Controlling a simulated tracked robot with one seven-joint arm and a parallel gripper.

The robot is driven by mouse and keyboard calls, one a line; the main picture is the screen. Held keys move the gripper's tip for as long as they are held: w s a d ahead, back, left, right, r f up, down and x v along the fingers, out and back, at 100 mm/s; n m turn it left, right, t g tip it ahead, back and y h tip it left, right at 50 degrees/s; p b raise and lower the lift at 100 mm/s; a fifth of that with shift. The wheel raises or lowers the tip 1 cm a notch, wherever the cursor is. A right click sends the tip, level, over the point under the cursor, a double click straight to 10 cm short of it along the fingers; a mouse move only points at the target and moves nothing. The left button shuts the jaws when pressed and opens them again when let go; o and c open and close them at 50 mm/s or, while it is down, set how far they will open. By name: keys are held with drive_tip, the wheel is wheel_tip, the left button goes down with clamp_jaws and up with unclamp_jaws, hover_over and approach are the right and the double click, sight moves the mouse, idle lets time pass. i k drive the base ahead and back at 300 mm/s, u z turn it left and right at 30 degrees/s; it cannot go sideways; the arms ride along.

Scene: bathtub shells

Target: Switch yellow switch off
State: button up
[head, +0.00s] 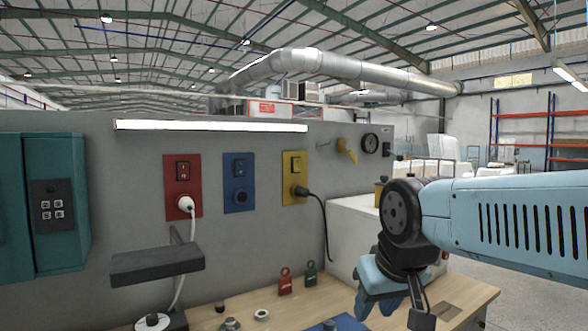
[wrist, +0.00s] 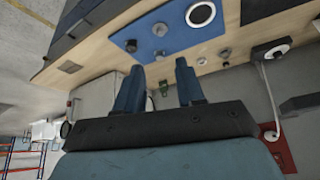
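The yellow switch panel (head: 294,178) is on the grey wall, right of the blue and red panels. Its dark rocker switch (head: 295,164) is in the upper half. A black plug with a hanging cable (head: 299,191) sits in the socket below it. The rocker's position is too small to tell. My gripper (head: 393,308) is low at the right in the head view, in front of the wall and well away from the panel. In the wrist view its two fingers (wrist: 158,66) are apart with nothing between them. The yellow panel is not seen in the wrist view.
A red panel (head: 183,187) with a white plug and a blue panel (head: 240,183) are to the left. A dark shelf (head: 156,264) juts from the wall. A white box (head: 352,232) stands right of the panel.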

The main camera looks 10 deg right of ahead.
sight(296, 160)
drive_tip(key=u, duration=1.55)
drive_tip(key=k, duration=0.9)
drive_tip(key=z, duration=1.25)
drive_tip(key=i, duration=1)
